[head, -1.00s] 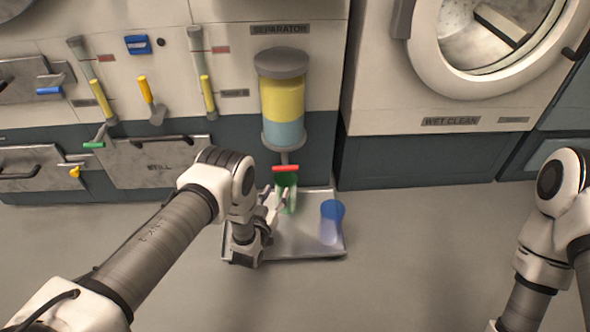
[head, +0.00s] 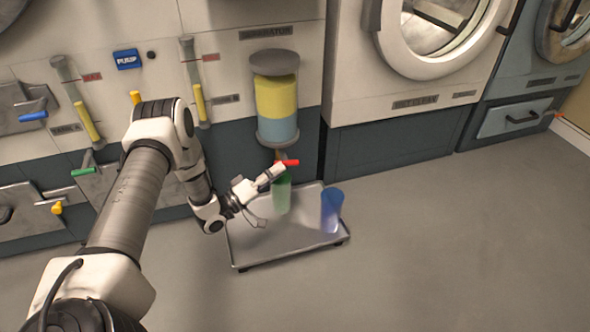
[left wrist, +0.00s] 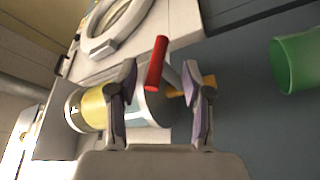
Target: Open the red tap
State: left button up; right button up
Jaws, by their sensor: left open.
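The red tap (head: 289,162) is a short red bar handle under the separator cylinder (head: 276,98), which holds a yellow layer over a blue one. In the left wrist view the red handle (left wrist: 157,63) lies between and beyond the fingertips, with an orange-brown spout (left wrist: 208,81) behind the right finger. My left gripper (head: 272,176) is open just left of the tap in the head view; its fingers also show in the left wrist view (left wrist: 163,80). I cannot tell whether a finger touches the handle. A green cup (head: 282,196) stands under the tap. My right gripper is out of view.
The green cup also shows at right in the left wrist view (left wrist: 297,62). A blue cup (head: 331,211) stands on the metal tray (head: 262,250). A green-handled tap (head: 82,171) and a yellow-handled tap (head: 57,208) are at left. Floor right of the tray is clear.

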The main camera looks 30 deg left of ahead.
aim_at(288, 165)
pick_arm(q)
jog(key=b+x, duration=0.1)
jog(key=x, duration=0.3)
jog(key=shift+w+f+b, duration=0.15)
jog(key=shift+b, duration=0.2)
jog(key=shift+w, duration=0.15)
grip_shut()
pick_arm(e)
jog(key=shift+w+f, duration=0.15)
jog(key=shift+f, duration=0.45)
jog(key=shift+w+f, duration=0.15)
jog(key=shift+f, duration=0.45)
pick_arm(q)
jog(key=shift+r, duration=0.2)
